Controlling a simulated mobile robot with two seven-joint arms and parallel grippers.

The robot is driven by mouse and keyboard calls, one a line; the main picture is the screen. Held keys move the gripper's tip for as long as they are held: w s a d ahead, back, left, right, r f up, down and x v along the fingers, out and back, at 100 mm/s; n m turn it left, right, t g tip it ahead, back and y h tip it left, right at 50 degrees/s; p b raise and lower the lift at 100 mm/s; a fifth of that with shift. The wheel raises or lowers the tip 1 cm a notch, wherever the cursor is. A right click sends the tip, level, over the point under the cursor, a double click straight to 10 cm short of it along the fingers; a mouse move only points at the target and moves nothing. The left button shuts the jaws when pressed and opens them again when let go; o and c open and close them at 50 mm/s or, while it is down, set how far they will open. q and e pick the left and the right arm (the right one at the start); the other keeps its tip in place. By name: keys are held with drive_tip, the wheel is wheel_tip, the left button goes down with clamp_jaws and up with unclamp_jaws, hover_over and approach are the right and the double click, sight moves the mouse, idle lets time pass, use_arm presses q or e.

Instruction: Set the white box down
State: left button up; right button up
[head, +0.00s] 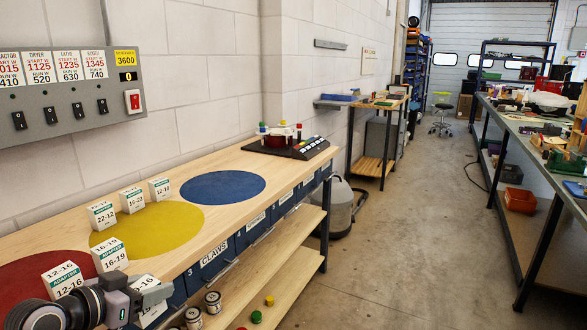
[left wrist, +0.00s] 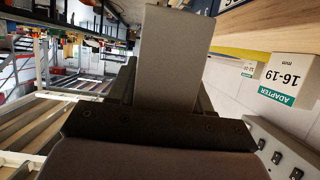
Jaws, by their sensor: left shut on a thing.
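My left gripper (head: 150,299) is at the lower left of the head view, over the front edge of the bench. It is shut on a white box (head: 152,315), mostly hidden behind the fingers. Similar white adapter boxes stand on the bench: 12-16 (head: 65,281), 16-19 (head: 109,256), 22-12 (head: 102,216), 16-22 (head: 132,200) and 12-18 (head: 160,189). My right gripper is not in view.
The wooden bench (head: 222,166) carries a red disc (head: 25,277), a yellow disc (head: 170,222) and a clear blue disc (head: 223,187). A black device (head: 285,147) stands at the far end. Blue bins (head: 215,259) hang below the front edge. Cans (head: 212,302) sit on the lower shelf.

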use_arm(q)
drive_tip(key=s+d+f+n+y+p, duration=0.2)
drive_tip(key=s+d, duration=0.4)
drive_tip(key=d, duration=0.1)
drive_tip(key=s+r+n+t+y+p, duration=0.1)
drive_tip(key=s+r+n+y, duration=0.2)
drive_tip(key=s, duration=0.4)
drive_tip(key=shift+a+r+y, duration=0.2)
drive_tip(key=shift+r+y, duration=0.3)
drive_tip(key=shift+r, duration=0.05)
drive_tip(key=shift+a, duration=0.15)
